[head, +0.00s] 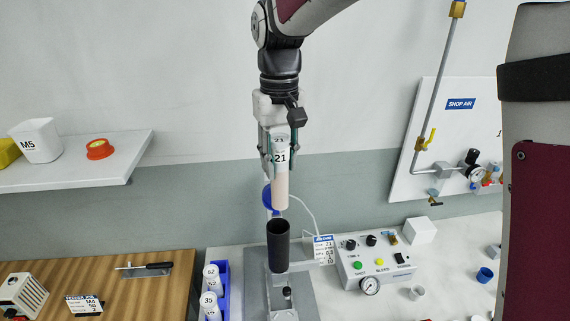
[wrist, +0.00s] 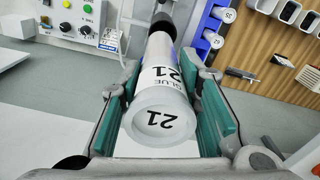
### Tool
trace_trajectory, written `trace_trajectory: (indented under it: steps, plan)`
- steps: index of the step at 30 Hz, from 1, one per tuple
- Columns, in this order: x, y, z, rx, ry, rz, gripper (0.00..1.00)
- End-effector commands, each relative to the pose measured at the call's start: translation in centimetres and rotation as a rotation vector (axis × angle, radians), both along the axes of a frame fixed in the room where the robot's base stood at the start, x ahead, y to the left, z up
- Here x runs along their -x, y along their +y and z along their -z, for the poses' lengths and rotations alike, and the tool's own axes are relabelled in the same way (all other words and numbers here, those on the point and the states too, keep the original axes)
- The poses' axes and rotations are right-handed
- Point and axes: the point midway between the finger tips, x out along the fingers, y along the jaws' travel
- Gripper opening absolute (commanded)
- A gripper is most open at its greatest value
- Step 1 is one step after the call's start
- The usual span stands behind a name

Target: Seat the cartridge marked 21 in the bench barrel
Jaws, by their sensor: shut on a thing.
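The cartridge marked 21 (head: 281,185) is a white and pale pink tube, held upright in my gripper (head: 281,155). My gripper is shut on its upper part. In the wrist view the cartridge (wrist: 163,110) shows its capped end marked 21 between the green finger pads (wrist: 163,115). The bench barrel (head: 278,246) is a black open-topped tube standing on a grey metal stand. The cartridge's lower end is above the barrel's mouth, with a small gap between them in the head view. In the wrist view the dark barrel (wrist: 162,22) shows beyond the cartridge's far end, partly hidden by it.
A blue rack (head: 223,290) with cartridges, including 62 and 35, stands left of the barrel. A control box (head: 375,262) with buttons and a gauge stands to the right. A blue round thing (head: 267,196) hangs behind the cartridge. A wall shelf (head: 80,165) is at left.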

Motion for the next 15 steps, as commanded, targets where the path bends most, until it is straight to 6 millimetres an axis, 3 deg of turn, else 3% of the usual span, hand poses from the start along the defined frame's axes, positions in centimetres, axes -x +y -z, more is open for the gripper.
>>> trace_trajectory:
  steps: [5,15]
  plan:
    - [0.3,0.2,0.1,0.001,0.001,-0.005,0.01]
    - [0.2,0.2,2.9,0.000,0.001,-0.005,0.01]
